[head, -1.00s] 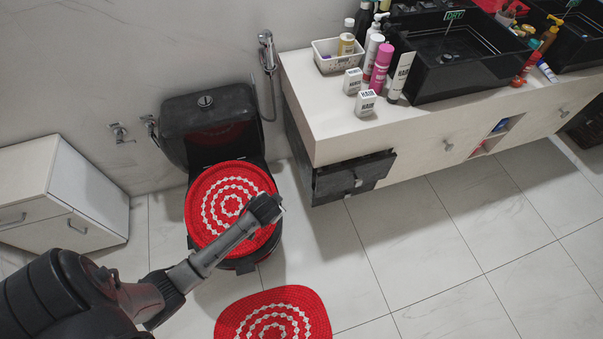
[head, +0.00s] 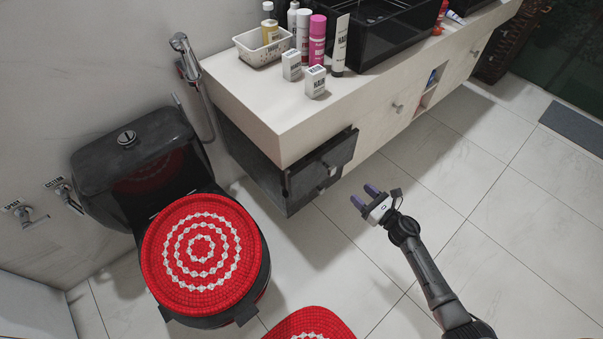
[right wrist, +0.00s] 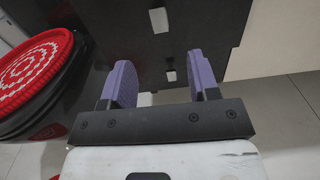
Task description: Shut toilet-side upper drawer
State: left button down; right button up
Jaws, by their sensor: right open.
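The toilet-side upper drawer (head: 322,168) has a dark front with a small handle and stands out from the left end of the pale vanity, partly open. My right gripper (head: 370,192) is open and empty, to the right of the drawer front and apart from it, its purple fingers pointing toward the drawer side. In the right wrist view the two fingers (right wrist: 160,85) are spread, with dark drawer fronts (right wrist: 205,25) and two light handles beyond them. The inside of the drawer is mostly hidden. My left gripper is not in view.
The toilet (head: 200,250) with a red-and-white lid cover stands left of the vanity. A red mat (head: 310,325) lies in front. The vanity top (head: 265,95) carries a basket, bottles, small boxes and black sinks. The tiled floor around my right gripper is clear.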

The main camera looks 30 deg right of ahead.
aim_at(333, 170)
jog(key=w+a+b, duration=0.1)
jog(key=w, duration=0.3)
jog(key=w+a+b, duration=0.1)
jog(key=w, duration=0.4)
jog(key=w+a+b, duration=0.1)
jog(key=w+b, duration=0.1)
jog(key=w, duration=0.2)
jog(key=shift+w, duration=0.35)
jog(key=shift+c, duration=0.2)
grip_shut()
